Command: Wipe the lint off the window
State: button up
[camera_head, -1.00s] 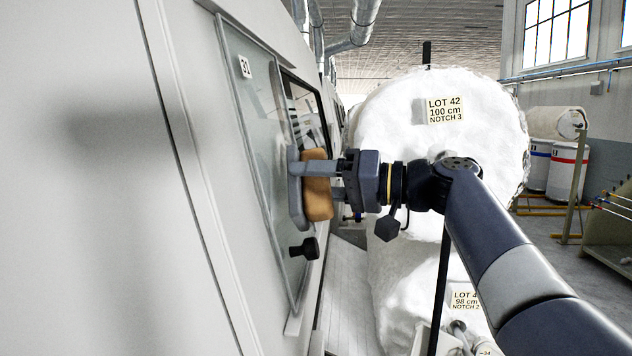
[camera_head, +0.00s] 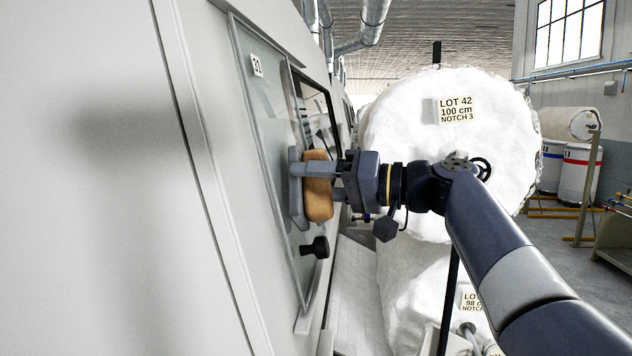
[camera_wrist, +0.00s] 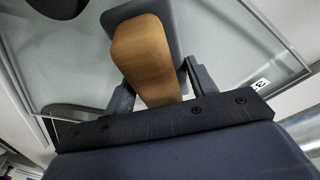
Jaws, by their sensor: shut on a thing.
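The window (camera_head: 262,120) is a tilted glass pane in a thin frame on the pale machine side at left. It has a number label and a black knob (camera_head: 315,247). My gripper (camera_head: 318,180) is shut on the tan handle of a wiper (camera_head: 318,205), whose grey pad (camera_head: 297,190) faces the glass. The pad overlaps the right part of the pane; I cannot tell whether it touches. In the wrist view, the tan handle (camera_wrist: 147,60) sits between the fingers, with the pane (camera_wrist: 235,45) behind. I cannot make out distinct lint on the glass.
A big white roll (camera_head: 460,150) labelled LOT 42 stands close behind my arm, with another white roll (camera_head: 410,285) below it. The pale machine panel (camera_head: 90,200) fills the left. Open floor (camera_head: 555,260) shows at right, before several drums.

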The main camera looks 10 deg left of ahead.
jog(key=shift+w+p, duration=0.8)
jog(key=shift+w, duration=0.8)
jog(key=w+a+p, duration=0.1)
jog(key=w+p, duration=0.1)
jog(key=w, duration=1.1)
jog(key=shift+w, duration=0.15)
